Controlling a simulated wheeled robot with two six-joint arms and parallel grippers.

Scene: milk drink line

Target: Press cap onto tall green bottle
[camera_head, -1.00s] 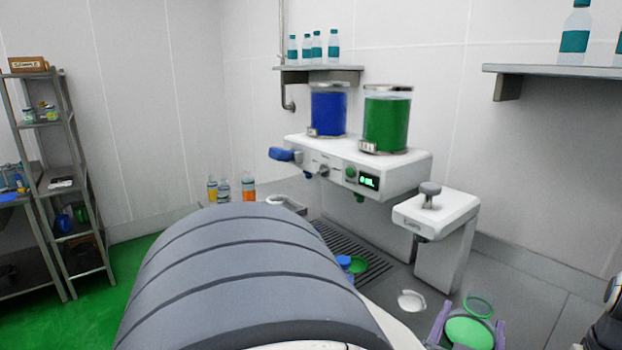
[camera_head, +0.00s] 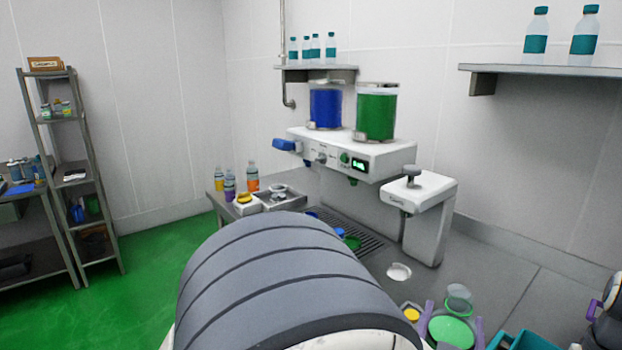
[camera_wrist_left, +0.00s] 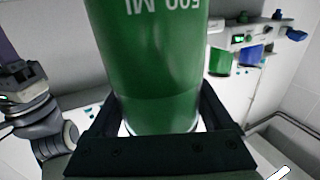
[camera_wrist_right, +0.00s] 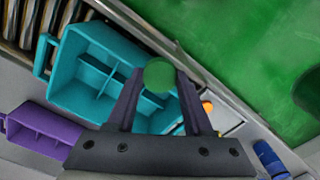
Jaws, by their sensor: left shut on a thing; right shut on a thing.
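The tall green bottle (camera_wrist_left: 150,60), marked 500 ML, fills the middle of the left wrist view. My left gripper (camera_wrist_left: 158,95) is shut around it. Its mouth is hidden there. In the head view a green round thing (camera_head: 450,329) shows between two purple fingers, probably this bottle and my left gripper, but I cannot be sure. In the right wrist view a round green cap (camera_wrist_right: 159,75) is between the fingertips of my right gripper (camera_wrist_right: 159,84), which is shut on it above a teal crate (camera_wrist_right: 72,88). Cap and bottle are apart.
A white press-like stand (camera_head: 430,195) with a grey knob stands on the counter beside the dispenser (camera_head: 352,150). A white round dish (camera_head: 399,271) lies before it. A purple crate (camera_wrist_right: 45,132) is by the teal crate. Small bottles (camera_head: 230,184) stand at the counter's far left end.

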